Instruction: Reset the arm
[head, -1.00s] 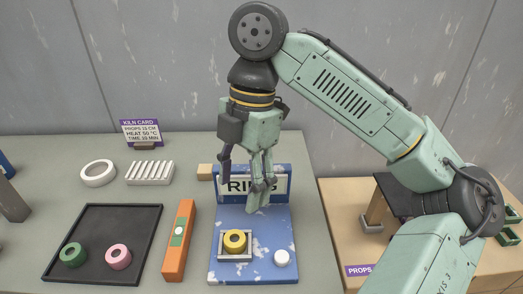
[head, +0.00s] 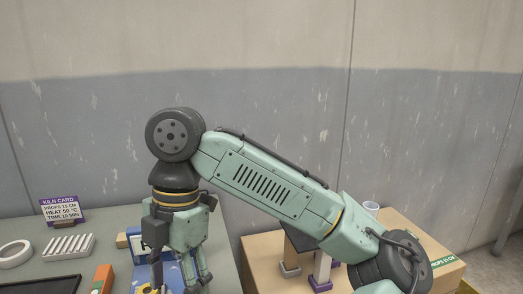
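My arm (head: 265,182) reaches in from the lower right and bends down at a dark round joint. My gripper (head: 197,283) hangs fingers down over the blue rinse board (head: 144,277) on the grey-green table. Its fingertips are close to the bottom edge of the picture. I see nothing clearly held, but the fingers overlap from this side, so whether they are open or shut is unclear. Most of the blue board is hidden by the gripper or cut off.
On the table are a kiln card (head: 62,212), a white ring (head: 14,254), a white ribbed block (head: 69,246), a black tray (head: 40,284) and an orange bar (head: 103,278). A tan side table (head: 405,238) at right holds stands and a pale cup (head: 371,207). A wall stands behind.

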